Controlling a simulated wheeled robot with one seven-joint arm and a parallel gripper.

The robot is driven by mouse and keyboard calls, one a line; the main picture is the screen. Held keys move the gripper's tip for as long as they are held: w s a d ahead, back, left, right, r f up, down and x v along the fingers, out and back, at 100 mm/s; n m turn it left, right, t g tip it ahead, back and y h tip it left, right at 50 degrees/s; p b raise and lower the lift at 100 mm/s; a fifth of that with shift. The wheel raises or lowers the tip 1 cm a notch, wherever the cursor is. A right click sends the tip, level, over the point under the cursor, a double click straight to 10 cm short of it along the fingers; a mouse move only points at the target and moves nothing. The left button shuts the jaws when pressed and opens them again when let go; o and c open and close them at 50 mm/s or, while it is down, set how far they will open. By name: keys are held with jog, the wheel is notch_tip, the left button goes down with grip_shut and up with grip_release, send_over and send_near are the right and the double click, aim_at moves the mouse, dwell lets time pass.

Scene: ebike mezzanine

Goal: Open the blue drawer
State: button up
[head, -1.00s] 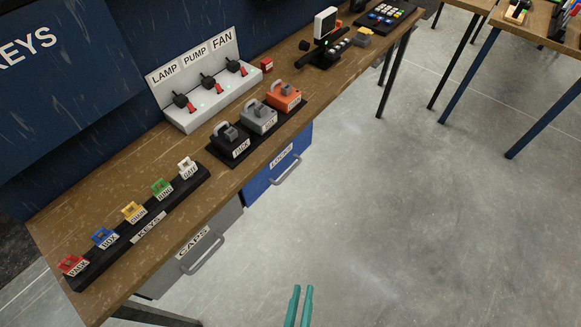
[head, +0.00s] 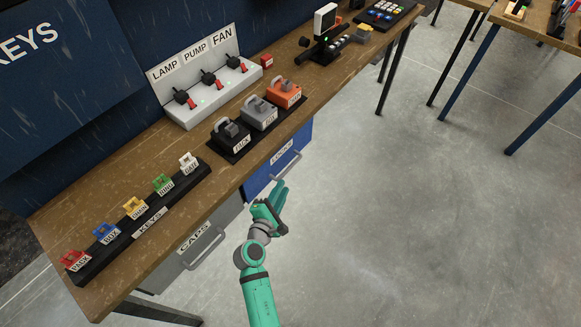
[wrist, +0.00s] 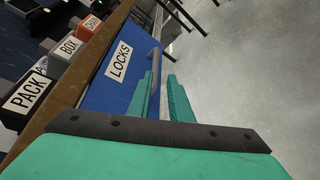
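The blue drawer (head: 262,178), labelled LOCKS, hangs under the front edge of the workbench and looks closed. Its grey bar handle (head: 290,163) sticks out from the front. In the wrist view the blue front (wrist: 112,88) and the handle (wrist: 156,62) show close ahead of the fingers. My gripper (head: 281,188) is in front of the drawer, near the handle's lower end. Its teal fingers (wrist: 159,88) stand apart, with the handle ahead of the gap between them. I cannot tell whether they touch it. My gripper hides part of the drawer's lower right in the head view.
A grey drawer (head: 205,240) labelled CAPS is left of the blue one. The workbench (head: 190,215) carries a key rack (head: 150,222), several padlocks on a black tray (head: 236,150) and a switch panel (head: 205,90). The floor (head: 400,230) to the right is clear.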

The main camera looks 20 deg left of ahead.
aim_at(289, 170)
jog(key=x, duration=1.1)
jog(key=shift+w+a+r, duration=0.25)
jog(key=shift+r, duration=0.15)
grip_shut()
